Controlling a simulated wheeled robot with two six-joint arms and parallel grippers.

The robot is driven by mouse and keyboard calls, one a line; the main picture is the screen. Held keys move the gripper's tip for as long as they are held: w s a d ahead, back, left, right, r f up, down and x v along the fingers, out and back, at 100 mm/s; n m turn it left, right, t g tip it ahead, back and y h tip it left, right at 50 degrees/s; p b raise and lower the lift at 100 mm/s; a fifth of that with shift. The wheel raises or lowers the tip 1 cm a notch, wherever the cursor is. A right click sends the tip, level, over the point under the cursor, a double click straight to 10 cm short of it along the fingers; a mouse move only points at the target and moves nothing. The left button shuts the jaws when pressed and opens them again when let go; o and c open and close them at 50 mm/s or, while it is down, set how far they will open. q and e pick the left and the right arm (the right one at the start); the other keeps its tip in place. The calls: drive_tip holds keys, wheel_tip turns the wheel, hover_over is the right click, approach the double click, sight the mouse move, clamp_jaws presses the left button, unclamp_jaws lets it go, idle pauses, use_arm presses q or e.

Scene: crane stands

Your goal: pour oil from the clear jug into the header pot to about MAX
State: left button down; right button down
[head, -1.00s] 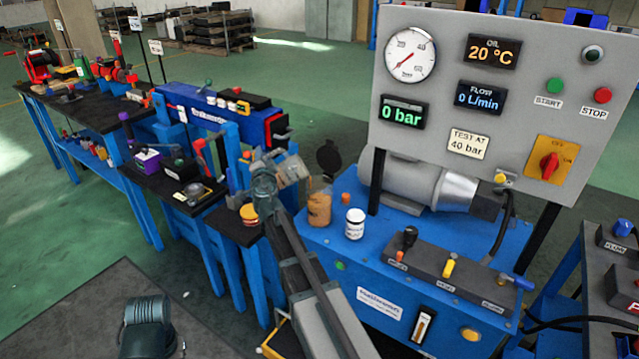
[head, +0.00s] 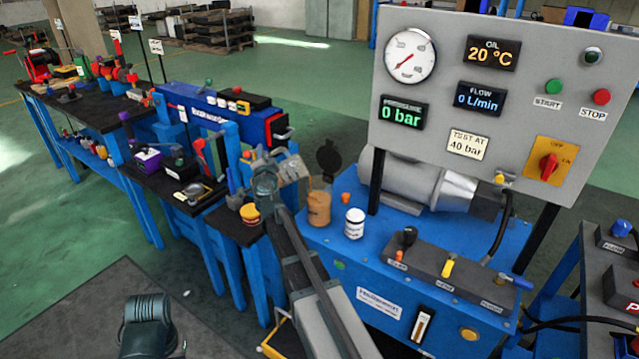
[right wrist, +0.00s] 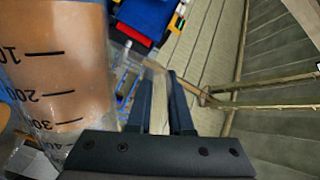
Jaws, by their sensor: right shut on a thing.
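My right gripper (head: 272,165) is shut on the clear jug (head: 291,170), which is tilted with its mouth toward the header pot (head: 319,209). A thin brown stream appears to run from the jug's lip into the pot. The pot stands on the blue bench, looks brownish with oil, and its dark round lid (head: 329,158) is raised behind it. I cannot read a MAX mark. In the right wrist view the jug (right wrist: 60,70) shows amber oil and printed graduations, beside my closed fingers (right wrist: 160,85).
A white labelled jar (head: 355,223) stands just right of the pot. A valve block (head: 445,272) with levers is in front, and a grey gauge panel (head: 500,110) rises behind. A yellow-orange tub (head: 250,215) sits on the dark stand to the left.

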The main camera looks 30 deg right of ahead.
drive_tip(key=shift+s+d+r+m+p, duration=0.25)
drive_tip(key=shift+d+r+m+p, duration=0.4)
drive_tip(key=shift+r+p, duration=0.2)
idle(2.1)
